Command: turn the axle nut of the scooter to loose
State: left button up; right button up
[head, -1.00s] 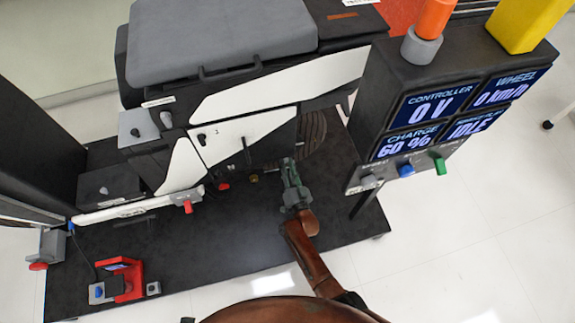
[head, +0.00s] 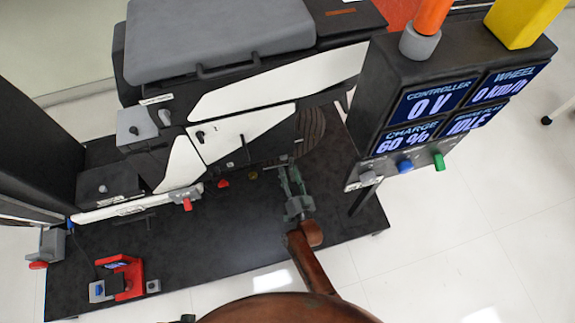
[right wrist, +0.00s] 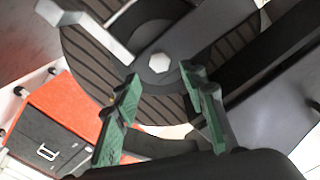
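The axle nut (right wrist: 158,62) is a pale grey hexagon at the hub of the scooter's rear wheel (right wrist: 88,62) in the right wrist view. My right gripper (right wrist: 160,76) is open, with one green finger on each side of the nut in that picture. No contact shows, and I cannot tell the remaining distance. In the head view my right gripper (head: 289,172) is low beside the wheel (head: 312,130) of the scooter (head: 240,135). The nut cannot be made out there. My left gripper cannot be identified.
The display post (head: 365,100) stands right of my right arm, reading controller 0 V, wheel 0 km/h, charge 60 %. A red device (head: 128,277) sits on the dark platform (head: 215,245) at lower left. An orange-red case (right wrist: 65,115) shows in the right wrist view.

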jog(key=shift+v, duration=1.3)
